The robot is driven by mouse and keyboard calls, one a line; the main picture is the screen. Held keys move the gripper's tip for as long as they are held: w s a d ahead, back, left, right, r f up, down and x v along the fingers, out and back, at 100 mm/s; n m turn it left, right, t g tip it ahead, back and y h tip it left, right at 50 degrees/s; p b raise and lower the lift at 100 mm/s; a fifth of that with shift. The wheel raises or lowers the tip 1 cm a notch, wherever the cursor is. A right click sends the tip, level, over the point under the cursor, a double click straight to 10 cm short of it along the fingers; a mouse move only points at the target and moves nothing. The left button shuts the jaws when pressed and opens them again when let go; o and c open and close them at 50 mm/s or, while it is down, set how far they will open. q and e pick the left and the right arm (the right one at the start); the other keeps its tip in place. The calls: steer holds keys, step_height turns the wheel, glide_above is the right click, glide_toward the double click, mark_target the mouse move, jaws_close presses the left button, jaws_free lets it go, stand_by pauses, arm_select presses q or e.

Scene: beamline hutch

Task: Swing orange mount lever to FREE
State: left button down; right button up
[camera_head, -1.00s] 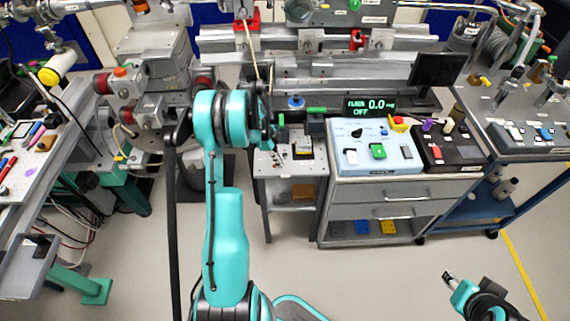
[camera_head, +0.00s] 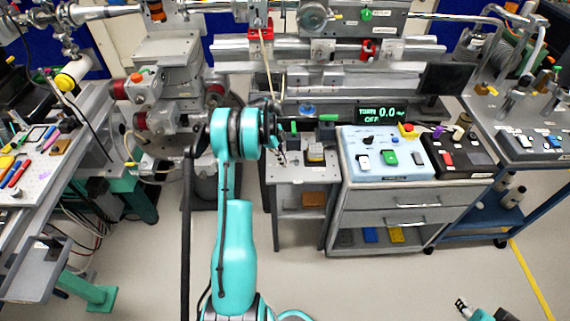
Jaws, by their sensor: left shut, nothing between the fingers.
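I cannot pick out the mount lever with certainty. An orange part (camera_head: 157,11) shows at the top left, on the upright behind the grey stage, and its lever shape is not clear. My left gripper (camera_head: 281,156) is small and partly hidden behind my own teal arm. It is shut and empty, beside the small grey stand at the middle, well below and to the right of the orange part. My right gripper (camera_head: 461,304) is low at the right edge of the floor area, far from the bench, and its fingers are too small to read.
A small grey stand (camera_head: 290,172) is by my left gripper. To its right are a pale blue control box (camera_head: 377,170) on a drawer cart and a black switch box (camera_head: 462,160). The floor in front is clear.

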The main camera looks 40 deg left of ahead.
arm_select(q)
steer(key=shift+w+a, duration=0.15)
steer(key=shift+a, duration=0.2)
arm_select(e)
steer(key=shift+d, duration=0.1)
stand_by(0.3)
arm_select(q)
steer(key=shift+d, duration=0.1)
arm_select(e)
steer(key=shift+s+f, duration=0.1)
